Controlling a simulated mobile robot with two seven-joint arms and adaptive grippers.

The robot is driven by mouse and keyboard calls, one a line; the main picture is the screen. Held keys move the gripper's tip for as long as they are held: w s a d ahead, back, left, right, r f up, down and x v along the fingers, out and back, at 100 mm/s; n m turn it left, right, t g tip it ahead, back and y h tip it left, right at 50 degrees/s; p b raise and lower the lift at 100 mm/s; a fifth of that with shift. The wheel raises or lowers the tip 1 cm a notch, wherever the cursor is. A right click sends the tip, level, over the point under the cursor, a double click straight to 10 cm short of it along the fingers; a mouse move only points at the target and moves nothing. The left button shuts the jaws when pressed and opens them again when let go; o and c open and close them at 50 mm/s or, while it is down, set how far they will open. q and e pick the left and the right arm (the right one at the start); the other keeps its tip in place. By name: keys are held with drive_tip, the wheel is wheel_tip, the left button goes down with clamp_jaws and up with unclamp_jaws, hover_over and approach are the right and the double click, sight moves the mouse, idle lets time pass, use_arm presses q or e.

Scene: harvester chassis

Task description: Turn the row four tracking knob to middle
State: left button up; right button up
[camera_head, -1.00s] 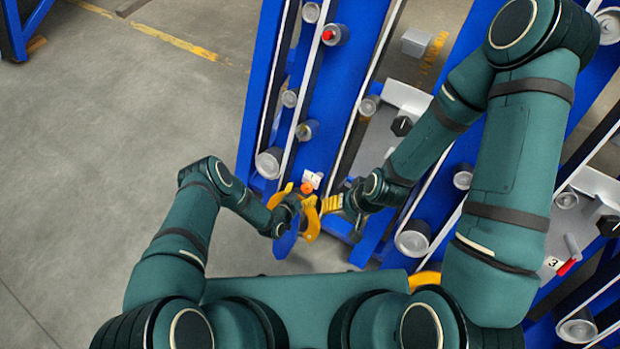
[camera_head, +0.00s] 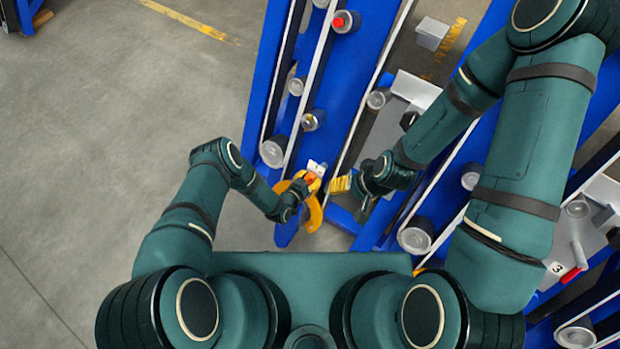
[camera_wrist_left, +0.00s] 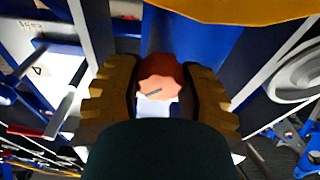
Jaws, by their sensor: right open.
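An orange-red faceted knob (camera_head: 311,178) sits by a small white label (camera_head: 317,167) low on the blue chassis; I cannot read the label. My left gripper (camera_head: 303,186) is at this knob. In the left wrist view the knob (camera_wrist_left: 159,78) lies between the two yellow fingers with black pads of the left gripper (camera_wrist_left: 160,90). The pads are very close to its sides; I cannot tell if they touch. A short dark slanted mark shows on the knob's face. My right gripper (camera_head: 340,184) is open and empty, just right of the knob.
A curved yellow part (camera_head: 314,213) lies just below the knob. Blue chassis beams (camera_head: 345,80) with several grey rollers (camera_head: 273,152) run up beyond it. Another red knob (camera_head: 340,22) is at the top, and a red-handled lever (camera_head: 570,274) at right. The floor at left is clear.

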idle(0.3)
use_arm(q)
drive_tip(key=n+y, duration=0.1)
drive_tip(key=n, duration=0.4)
drive_tip(key=shift+n, duration=2.3)
drive_tip(key=o, duration=1.2)
